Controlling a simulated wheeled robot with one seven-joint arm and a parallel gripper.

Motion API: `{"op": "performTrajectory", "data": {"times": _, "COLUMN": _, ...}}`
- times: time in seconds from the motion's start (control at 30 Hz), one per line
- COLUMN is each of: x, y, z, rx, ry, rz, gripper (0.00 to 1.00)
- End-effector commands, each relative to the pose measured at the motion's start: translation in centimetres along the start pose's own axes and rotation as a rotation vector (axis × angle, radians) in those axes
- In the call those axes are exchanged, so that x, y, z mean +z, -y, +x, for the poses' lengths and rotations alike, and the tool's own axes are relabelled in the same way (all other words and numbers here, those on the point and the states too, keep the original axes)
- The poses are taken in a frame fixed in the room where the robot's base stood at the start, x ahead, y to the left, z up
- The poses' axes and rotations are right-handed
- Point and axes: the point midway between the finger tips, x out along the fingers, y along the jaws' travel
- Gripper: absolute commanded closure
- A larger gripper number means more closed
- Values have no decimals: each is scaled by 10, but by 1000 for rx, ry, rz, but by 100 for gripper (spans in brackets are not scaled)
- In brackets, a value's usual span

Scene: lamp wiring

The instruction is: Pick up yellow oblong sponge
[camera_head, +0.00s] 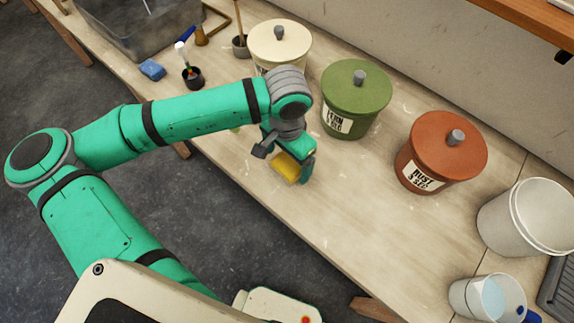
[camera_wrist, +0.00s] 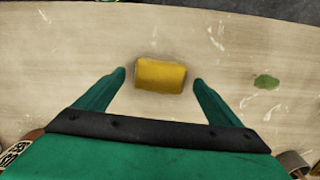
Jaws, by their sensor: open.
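The yellow oblong sponge (camera_head: 286,167) lies on the wooden table below my gripper (camera_head: 285,158), partly hidden by it in the head view. In the wrist view the sponge (camera_wrist: 160,74) lies flat, its long side running across the picture. My gripper (camera_wrist: 160,78) is open and empty, with one green finger at the left of the sponge and one at the right. A gap shows between each fingertip and the sponge. I cannot tell how high the fingertips are above the table.
A cream canister (camera_head: 280,42), a green canister (camera_head: 355,100) and a rust-red canister (camera_head: 440,153) stand behind my gripper. A blue sponge (camera_head: 152,69) and a black cup (camera_head: 193,80) are at left. The table front is clear.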

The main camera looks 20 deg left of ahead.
Motion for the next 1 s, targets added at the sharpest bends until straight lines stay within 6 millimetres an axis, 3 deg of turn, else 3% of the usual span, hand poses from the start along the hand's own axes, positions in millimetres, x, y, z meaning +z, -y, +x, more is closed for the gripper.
{"op": "performTrajectory", "data": {"times": 0.2, "x": 0, "y": 0, "z": 20, "rx": -1, "ry": -1, "rz": 0, "gripper": 12}}
{"op": "performTrajectory", "data": {"times": 0.43, "x": 0, "y": 0, "z": 21, "rx": -1, "ry": -2, "rz": 0, "gripper": 12}}
{"op": "performTrajectory", "data": {"times": 0.63, "x": 0, "y": 0, "z": 21, "rx": -1, "ry": -1, "rz": 0, "gripper": 55}}
{"op": "performTrajectory", "data": {"times": 1.0, "x": -1, "y": 0, "z": 19, "rx": -1, "ry": -1, "rz": 0, "gripper": 56}}
